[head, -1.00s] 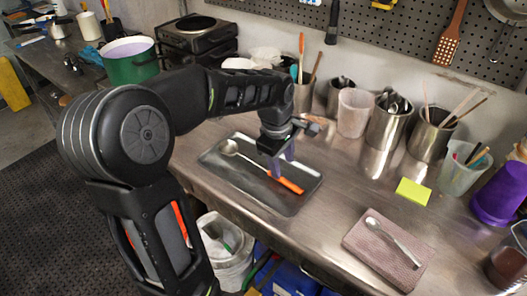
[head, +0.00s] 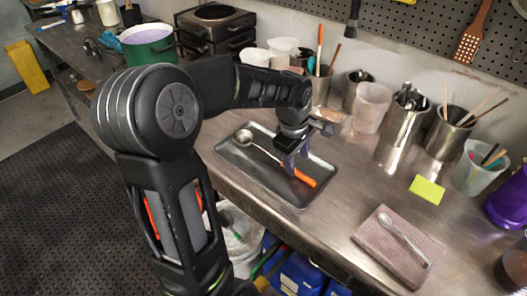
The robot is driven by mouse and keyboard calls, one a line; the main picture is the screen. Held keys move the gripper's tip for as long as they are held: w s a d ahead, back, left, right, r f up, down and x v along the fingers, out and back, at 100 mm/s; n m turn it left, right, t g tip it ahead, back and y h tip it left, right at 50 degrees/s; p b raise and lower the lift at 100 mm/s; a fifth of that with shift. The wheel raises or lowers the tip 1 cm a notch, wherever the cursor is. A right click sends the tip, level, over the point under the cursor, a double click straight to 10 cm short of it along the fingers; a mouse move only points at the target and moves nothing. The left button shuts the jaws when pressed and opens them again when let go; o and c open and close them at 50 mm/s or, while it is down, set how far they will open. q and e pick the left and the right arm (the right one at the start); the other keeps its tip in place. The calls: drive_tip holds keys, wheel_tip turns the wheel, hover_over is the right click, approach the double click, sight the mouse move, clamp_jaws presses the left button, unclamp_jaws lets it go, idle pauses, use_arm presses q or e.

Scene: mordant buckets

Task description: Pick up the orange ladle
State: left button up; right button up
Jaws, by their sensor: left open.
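The orange ladle (head: 305,178) lies on a grey metal tray (head: 235,164) on the steel bench. Its round metal bowl is at the tray's upper left and its orange handle points to the lower right. My left gripper (head: 290,168) is over the tray, pointing down, with its fingers at the handle near where the orange part begins. The gripper is open. The fingers overlap the handle in the picture, and I cannot tell whether they touch it. My right gripper is not in view.
A metal spoon (head: 405,239) lies on a folded brownish cloth (head: 375,243) at the right. A yellow-green note (head: 427,190) lies behind it. Cups and metal pots (head: 402,124) of tools line the wall. A green pot (head: 150,48) stands at the back left. Bare bench separates tray and cloth.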

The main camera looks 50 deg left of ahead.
sight(297, 171)
use_arm(q)
drive_tip(key=f, duration=0.1)
drive_tip(key=f+p, duration=0.1)
drive_tip(key=f, duration=0.1)
drive_tip(key=w+f, duration=0.1)
drive_tip(key=shift+a+f, duration=0.1)
drive_tip(key=shift+f, duration=0.3)
drive_tip(key=shift+s, duration=0.1)
drive_tip(key=shift+f, duration=0.15)
clamp_jaws()
idle(0.5)
